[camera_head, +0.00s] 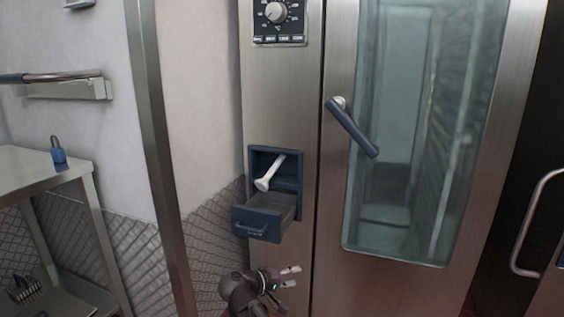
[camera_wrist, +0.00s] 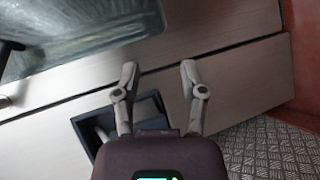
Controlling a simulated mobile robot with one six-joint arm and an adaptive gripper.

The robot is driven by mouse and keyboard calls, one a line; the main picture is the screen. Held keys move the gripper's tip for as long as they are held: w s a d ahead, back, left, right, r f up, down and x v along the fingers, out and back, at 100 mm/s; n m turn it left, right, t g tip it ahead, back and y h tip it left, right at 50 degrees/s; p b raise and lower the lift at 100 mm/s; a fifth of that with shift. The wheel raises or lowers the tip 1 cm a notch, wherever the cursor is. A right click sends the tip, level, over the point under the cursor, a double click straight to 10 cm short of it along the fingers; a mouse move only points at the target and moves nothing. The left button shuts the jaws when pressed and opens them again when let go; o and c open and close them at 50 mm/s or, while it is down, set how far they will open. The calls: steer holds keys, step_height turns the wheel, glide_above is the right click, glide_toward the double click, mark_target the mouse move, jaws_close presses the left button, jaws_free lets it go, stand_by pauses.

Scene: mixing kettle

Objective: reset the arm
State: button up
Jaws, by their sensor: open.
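My gripper (camera_head: 289,277) is low in the head view, in front of the steel cabinet and below the small blue drawer (camera_head: 258,226). Its two fingers are apart with nothing between them. In the wrist view my gripper (camera_wrist: 157,72) also shows open and empty, with the steel cabinet front behind it. The drawer is pulled out of its dark blue recess. A white rod-like piece (camera_head: 269,173) sticks out at a tilt from the recess above the drawer. In the wrist view my left finger partly hides the dark recess (camera_wrist: 92,125).
The tall steel cabinet has a glass door (camera_head: 425,130) with a blue-grip handle (camera_head: 352,128) and a control knob (camera_head: 275,12) above. A steel table (camera_head: 38,170) at left carries a blue padlock-like item (camera_head: 57,150). A steel post (camera_head: 155,120) stands between table and cabinet.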

steer(key=s+d+f+m+g+y+p, duration=0.3)
steer(key=s+d+g+y, duration=0.1)
steer(key=s+d+y, duration=0.25)
steer(key=s+d+f+m+g+y+p, duration=0.3)
steer(key=s+d+g+y+p, duration=0.15)
steer(key=d, duration=0.35)
step_height(320, 180, up, 38)
steer(key=y+p, duration=0.1)
steer(key=p, duration=3.6)
steer(key=shift+s, duration=0.4)
